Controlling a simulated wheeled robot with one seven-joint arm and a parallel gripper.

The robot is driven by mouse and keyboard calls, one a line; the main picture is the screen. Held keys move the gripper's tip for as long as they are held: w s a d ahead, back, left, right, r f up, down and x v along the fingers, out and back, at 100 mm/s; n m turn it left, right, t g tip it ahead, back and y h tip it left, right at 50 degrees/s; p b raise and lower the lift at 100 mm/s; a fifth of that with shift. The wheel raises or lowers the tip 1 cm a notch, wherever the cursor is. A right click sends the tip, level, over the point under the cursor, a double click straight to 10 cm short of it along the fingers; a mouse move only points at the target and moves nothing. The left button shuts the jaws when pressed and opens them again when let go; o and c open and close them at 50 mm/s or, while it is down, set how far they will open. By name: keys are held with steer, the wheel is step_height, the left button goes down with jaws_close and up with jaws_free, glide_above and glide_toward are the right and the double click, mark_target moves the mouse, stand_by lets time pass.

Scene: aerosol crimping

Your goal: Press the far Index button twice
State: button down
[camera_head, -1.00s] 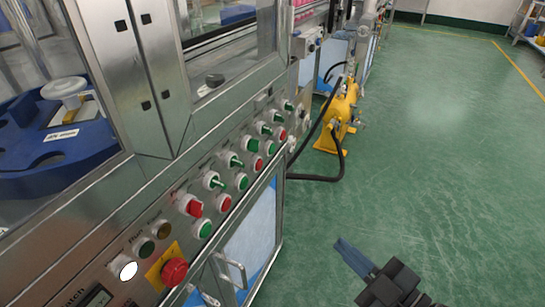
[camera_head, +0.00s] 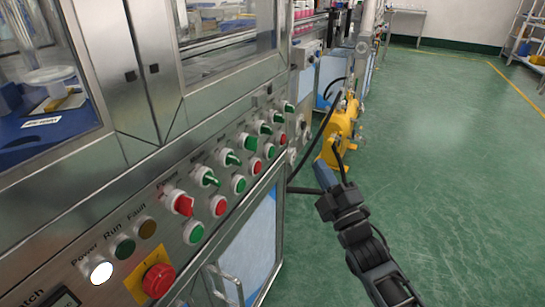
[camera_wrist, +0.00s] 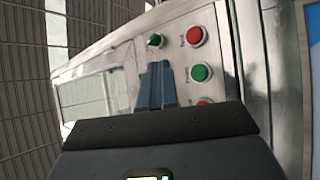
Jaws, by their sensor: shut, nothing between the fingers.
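The control panel (camera_head: 150,215) runs along the machine front, with rows of red and green buttons and green switches. Its far end has a red button (camera_head: 283,139) and a green button (camera_head: 269,151). The wrist view shows a red button (camera_wrist: 194,36), a green button (camera_wrist: 200,73), a partly hidden red button (camera_wrist: 203,103) and a green switch (camera_wrist: 155,40). Their labels are too small to read, so I cannot tell which is Index. My gripper (camera_head: 322,170) is shut and empty, right of the panel's far end. Its blue fingertips (camera_wrist: 157,70) overlap the panel in the wrist view, apparently without contact.
A red emergency stop (camera_head: 158,280) on a yellow plate sits at the panel's near end. Metal handles (camera_head: 226,285) stick out below. A yellow machine (camera_head: 342,128) with a black hose stands beyond my gripper. The green floor at right is clear.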

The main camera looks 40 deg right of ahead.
mark_target(271, 152)
steer(key=shift+w, duration=0.1)
stand_by(0.3)
steer(key=w+a+b, duration=0.2)
steer(key=w+a, duration=0.1)
steer(key=w, duration=0.5)
steer(key=shift+w, duration=0.15)
stand_by(2.1)
steer(key=shift+w+a+b, duration=0.15)
steer(key=shift+w+b, duration=0.15)
steer(key=shift+b, duration=0.15)
